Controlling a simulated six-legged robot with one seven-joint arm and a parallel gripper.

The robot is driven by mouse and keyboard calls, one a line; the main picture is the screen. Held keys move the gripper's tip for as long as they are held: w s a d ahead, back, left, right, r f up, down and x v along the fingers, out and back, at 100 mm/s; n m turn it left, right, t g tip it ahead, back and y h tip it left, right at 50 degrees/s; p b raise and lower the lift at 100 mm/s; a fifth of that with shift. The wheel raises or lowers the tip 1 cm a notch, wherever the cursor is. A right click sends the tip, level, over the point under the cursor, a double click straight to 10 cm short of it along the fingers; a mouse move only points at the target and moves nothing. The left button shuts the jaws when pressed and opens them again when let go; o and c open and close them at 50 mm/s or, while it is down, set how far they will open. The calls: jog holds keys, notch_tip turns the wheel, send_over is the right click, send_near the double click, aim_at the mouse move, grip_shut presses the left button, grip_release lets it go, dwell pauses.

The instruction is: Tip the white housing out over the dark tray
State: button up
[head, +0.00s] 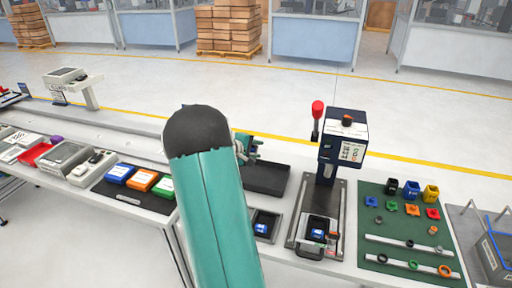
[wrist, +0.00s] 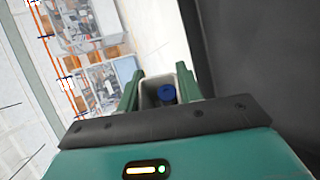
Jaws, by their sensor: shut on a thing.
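My gripper (wrist: 158,78) is shut on the white housing (wrist: 181,70), whose pale walls show between the two green fingers in the wrist view. A round blue part (wrist: 167,94) shows inside the housing. In the head view my gripper (head: 246,147) is partly behind my teal arm, over the back left of the dark tray (head: 268,181); I cannot make out the housing there. The tray's visible floor looks empty. A large dark surface (wrist: 260,60) fills the right of the wrist view, probably the tray. The wrist view is strongly tilted.
A press (head: 342,150) with a red-knobbed lever stands right of the tray. Small holders with blue parts (head: 263,226) sit in front. A green board (head: 405,230) with coloured parts lies at right. Coloured boxes (head: 141,180) and bins stand at left.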

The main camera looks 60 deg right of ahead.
jog(key=shift+w+f+m+t+h, duration=0.1)
jog(key=shift+f+m+t+h, duration=0.25)
jog(key=shift+f+m, duration=0.3)
jog(key=shift+w+d+f+m+t+h, duration=0.1)
jog(key=shift+f+m+t+h, duration=0.55)
jog(key=shift+m+h, duration=0.4)
jog(key=m+h, duration=0.2)
jog(key=m, duration=0.1)
jog(key=shift+r+t, duration=0.15)
jog(key=shift+t, duration=0.15)
jog(key=shift+r+m, duration=0.1)
jog(key=shift+m, duration=0.2)
